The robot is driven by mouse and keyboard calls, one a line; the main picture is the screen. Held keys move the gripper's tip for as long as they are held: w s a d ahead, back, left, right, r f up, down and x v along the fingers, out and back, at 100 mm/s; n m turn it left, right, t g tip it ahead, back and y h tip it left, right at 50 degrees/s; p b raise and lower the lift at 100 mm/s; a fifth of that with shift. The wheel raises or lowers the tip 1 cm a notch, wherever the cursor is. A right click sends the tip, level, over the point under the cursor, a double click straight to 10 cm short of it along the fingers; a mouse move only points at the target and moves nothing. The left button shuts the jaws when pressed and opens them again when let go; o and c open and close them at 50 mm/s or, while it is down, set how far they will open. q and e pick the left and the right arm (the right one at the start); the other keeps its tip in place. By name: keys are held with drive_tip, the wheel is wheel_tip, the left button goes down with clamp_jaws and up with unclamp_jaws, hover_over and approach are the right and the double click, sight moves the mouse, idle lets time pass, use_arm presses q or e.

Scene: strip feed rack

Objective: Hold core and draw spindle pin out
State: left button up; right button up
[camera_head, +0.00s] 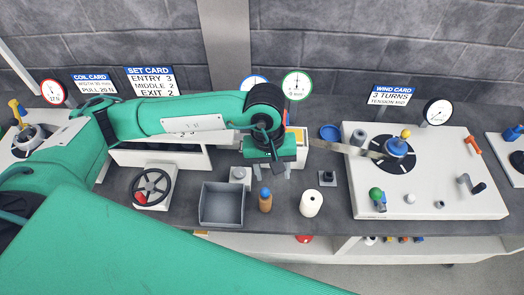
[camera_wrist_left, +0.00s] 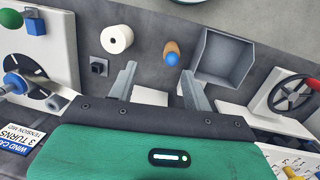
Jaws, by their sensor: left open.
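The winding station on the right of the head view has a black disc (camera_head: 393,160). A blue core (camera_head: 397,147) stands at its middle, topped by a small yellow knob (camera_head: 405,133), which seems to be the spindle pin's head. The blue core also shows at the left edge of the wrist view (camera_wrist_left: 14,84). A pale strip (camera_head: 345,148) runs to the core from the left. My left gripper (camera_head: 272,171) points down over the bench, well left of the core. Its fingers (camera_wrist_left: 160,88) are apart, with nothing between them. My right gripper is out of view.
Below my left gripper stand a grey bin (camera_head: 222,222), a brown bottle-like piece with a blue top (camera_head: 265,203), a white roll (camera_head: 311,204) and a small black block (camera_head: 328,178). A green ball knob (camera_head: 375,193) and a dark crank (camera_head: 471,184) rise from the winding plate.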

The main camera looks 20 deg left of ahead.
sight(265, 190)
use_arm(q)
drive_tip(key=shift+m+t+y, duration=0.3)
drive_tip(key=shift+t+y, duration=0.1)
drive_tip(key=shift+y, duration=0.3)
drive_tip(key=f+p, duration=0.1)
drive_tip(key=f, duration=0.3)
drive_tip(key=a+f+p, duration=0.1)
drive_tip(key=f+p, duration=0.1)
drive_tip(key=f, duration=0.2)
drive_tip(key=w+a+f+p, duration=0.1)
drive_tip(key=f+p, duration=0.1)
drive_tip(key=f, duration=0.2)
drive_tip(key=shift+f, duration=0.9)
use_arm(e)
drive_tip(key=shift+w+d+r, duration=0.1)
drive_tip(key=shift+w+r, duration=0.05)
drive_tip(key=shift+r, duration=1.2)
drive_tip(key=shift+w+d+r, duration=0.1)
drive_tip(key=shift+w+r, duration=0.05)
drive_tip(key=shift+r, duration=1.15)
